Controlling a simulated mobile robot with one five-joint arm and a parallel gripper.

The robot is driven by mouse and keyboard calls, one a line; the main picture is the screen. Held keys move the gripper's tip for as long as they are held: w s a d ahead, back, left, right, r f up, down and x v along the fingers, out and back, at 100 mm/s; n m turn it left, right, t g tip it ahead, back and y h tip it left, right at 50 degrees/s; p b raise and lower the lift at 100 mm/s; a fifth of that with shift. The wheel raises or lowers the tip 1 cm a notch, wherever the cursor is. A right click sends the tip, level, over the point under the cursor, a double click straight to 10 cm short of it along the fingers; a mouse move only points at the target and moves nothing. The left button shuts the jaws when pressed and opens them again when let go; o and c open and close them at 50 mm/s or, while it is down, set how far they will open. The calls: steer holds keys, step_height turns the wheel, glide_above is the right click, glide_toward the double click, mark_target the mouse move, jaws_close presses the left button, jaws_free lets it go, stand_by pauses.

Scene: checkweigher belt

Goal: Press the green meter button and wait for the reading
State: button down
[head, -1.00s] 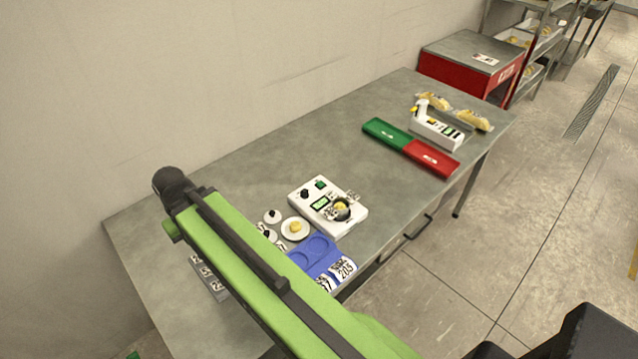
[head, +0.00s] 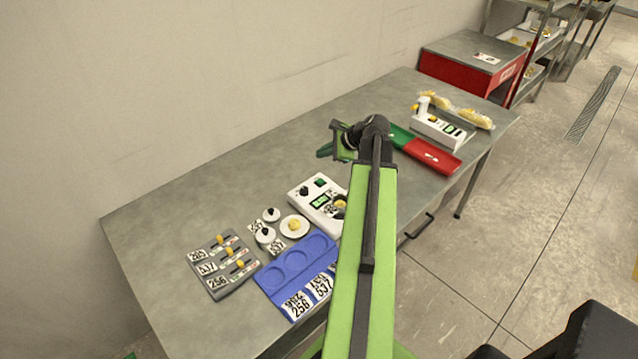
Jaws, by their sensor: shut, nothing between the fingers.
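The white meter (head: 300,200) lies on the grey table. Its green button (head: 319,182) is on the far edge of its top, with a lit green display (head: 320,201) below and a black knob (head: 304,191) to the left. The reading is too small to make out. My arm covers the meter's right part and most of its round well. My gripper (head: 324,151) is in the air over the table, beyond the meter, apart from the button in the picture. It is shut and empty, and partly hidden by my wrist.
A blue tray (head: 262,281) with round recesses and number cards is in front of the meter. Left of it are black-knobbed lids, a white dish (head: 294,226) and a grey rack (head: 222,290). Green and red trays (head: 432,157) and a white device (head: 436,127) lie to the right.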

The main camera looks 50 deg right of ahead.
mark_target(323, 182)
steer(key=shift+f, duration=0.1)
step_height(323, 182, down, 9)
steer(key=b, duration=0.9)
steer(key=shift+r, duration=0.2)
stand_by(1.4)
steer(key=shift+f, duration=0.15)
steer(key=shift+f+b, duration=0.25)
steer(key=shift+b, duration=0.05)
steer(key=shift+f+b, duration=0.45)
steer(key=shift+b, duration=0.05)
stand_by(0.5)
steer(key=shift+r, duration=0.15)
steer(key=shift+r+p, duration=0.7)
steer(key=shift+p, duration=0.2)
